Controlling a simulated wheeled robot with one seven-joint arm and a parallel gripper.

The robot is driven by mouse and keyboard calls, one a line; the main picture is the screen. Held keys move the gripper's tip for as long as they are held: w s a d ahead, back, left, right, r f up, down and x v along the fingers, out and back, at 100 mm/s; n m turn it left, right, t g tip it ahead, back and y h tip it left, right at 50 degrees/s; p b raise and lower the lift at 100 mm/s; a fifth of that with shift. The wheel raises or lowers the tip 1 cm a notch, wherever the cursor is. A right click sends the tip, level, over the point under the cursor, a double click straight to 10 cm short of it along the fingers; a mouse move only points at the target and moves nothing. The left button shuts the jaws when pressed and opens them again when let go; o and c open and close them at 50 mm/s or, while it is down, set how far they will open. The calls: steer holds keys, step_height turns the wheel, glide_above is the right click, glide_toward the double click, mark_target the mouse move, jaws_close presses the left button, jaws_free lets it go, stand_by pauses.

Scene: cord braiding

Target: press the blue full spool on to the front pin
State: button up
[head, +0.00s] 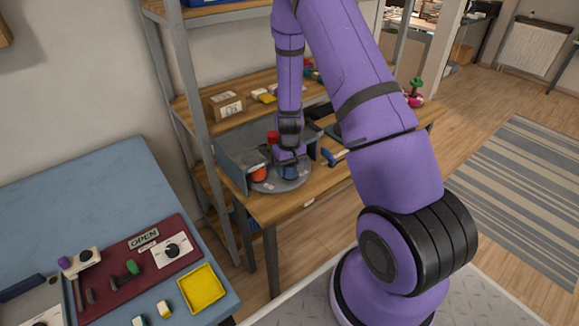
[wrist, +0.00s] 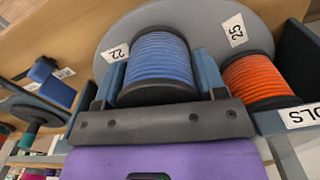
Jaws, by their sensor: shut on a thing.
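The blue spool (wrist: 158,62), wound with blue cord between black flanges, sits between the two blue-grey fingers of my gripper (wrist: 158,78), which is shut on it. In the head view the blue spool (head: 290,171) shows under my gripper (head: 289,157), at the front part of a round grey plate (head: 270,187). The plate (wrist: 200,22) also shows behind the spool in the wrist view, with labels 22 and 25. The front pin is hidden, and I cannot tell whether the spool is seated on it.
An orange spool (wrist: 256,80) stands close beside my right finger; it also shows in the head view (head: 258,173). A red spool (head: 273,138) is at the back of the plate. A grey panel (head: 232,170) stands left. A blue-handled tool (head: 333,158) lies on the wooden bench right.

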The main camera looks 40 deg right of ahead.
steer(key=shift+f, duration=0.6)
steer(key=shift+c, duration=0.4)
steer(key=o, duration=1.2)
steer(key=shift+o, duration=0.2)
steer(key=shift+r, duration=3.05)
steer(key=shift+s, duration=0.15)
